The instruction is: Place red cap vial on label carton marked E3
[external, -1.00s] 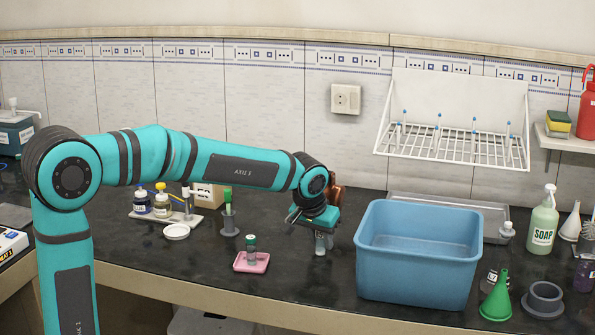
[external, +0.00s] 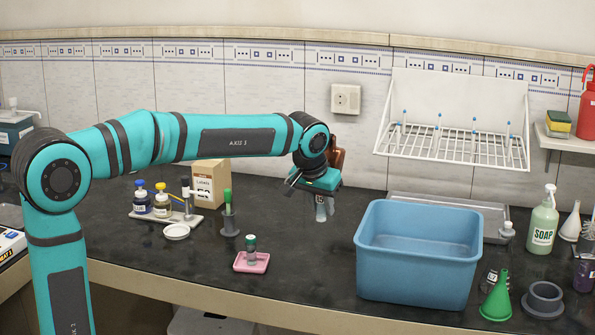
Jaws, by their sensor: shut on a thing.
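My gripper (external: 320,194) is shut on a small clear vial (external: 322,211) and holds it upright or nearly so, above the dark bench to the left of the blue tub. The vial's cap is hidden by the jaws, so its colour cannot be seen. The label carton (external: 210,177) is a tan box with a white label, standing at the back of the bench, well to the left of my gripper. Its label reads "LABELS", but the mark below is partly hidden by the things in front.
A green-capped vial stands on a pink tray (external: 240,267). In front of the carton are a grey holder with a green-topped tool (external: 229,218), a rack with dropper bottles (external: 162,204) and a white dish (external: 176,232). The blue tub (external: 418,265) stands right. A brown object (external: 338,160) shows behind my gripper.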

